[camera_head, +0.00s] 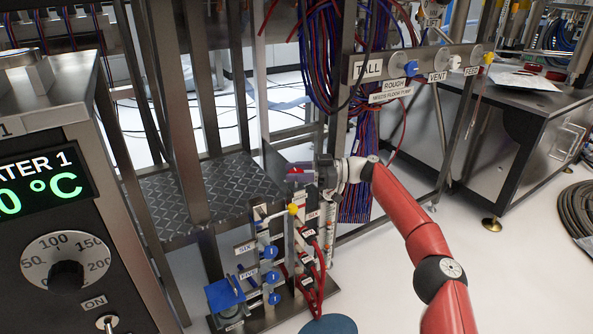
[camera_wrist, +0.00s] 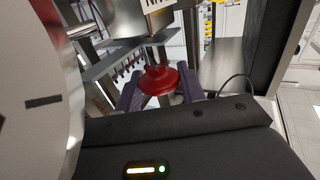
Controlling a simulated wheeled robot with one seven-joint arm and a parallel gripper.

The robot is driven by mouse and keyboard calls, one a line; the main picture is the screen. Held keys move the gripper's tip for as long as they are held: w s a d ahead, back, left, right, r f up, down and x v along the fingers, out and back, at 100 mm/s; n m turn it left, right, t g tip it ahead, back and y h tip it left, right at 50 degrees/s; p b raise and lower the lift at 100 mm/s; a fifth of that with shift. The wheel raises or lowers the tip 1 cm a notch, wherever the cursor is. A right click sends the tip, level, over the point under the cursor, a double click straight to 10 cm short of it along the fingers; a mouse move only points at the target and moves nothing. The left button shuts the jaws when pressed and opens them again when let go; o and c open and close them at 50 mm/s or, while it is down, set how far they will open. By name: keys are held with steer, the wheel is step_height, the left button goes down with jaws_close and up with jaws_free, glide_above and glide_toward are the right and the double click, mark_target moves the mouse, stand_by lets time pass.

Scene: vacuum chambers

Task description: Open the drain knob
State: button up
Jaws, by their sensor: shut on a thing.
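A red round knob (camera_wrist: 160,80) sits between the two purple-grey fingers of my gripper (camera_wrist: 160,92) in the wrist view. My gripper is shut on it, with the fingers on either side. In the head view my gripper (camera_head: 299,173) is at the end of my red arm, beside a grey plate on the metal frame. A small red part of the knob (camera_head: 296,171) shows there; the rest is hidden by my gripper. I cannot read a drain label. A partly cut-off white label (camera_wrist: 158,4) is above the knob in the wrist view.
Below my gripper stands a manifold with blue knobs (camera_head: 271,252), a yellow knob (camera_head: 293,209) and red tubes. A heater box (camera_head: 65,215) fills the left. A valve panel (camera_head: 412,72) and hanging cables are above.

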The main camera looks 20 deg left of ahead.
steer(key=o, duration=1)
steer(key=shift+p+v, duration=0.4)
steer(key=shift+v, duration=3.45)
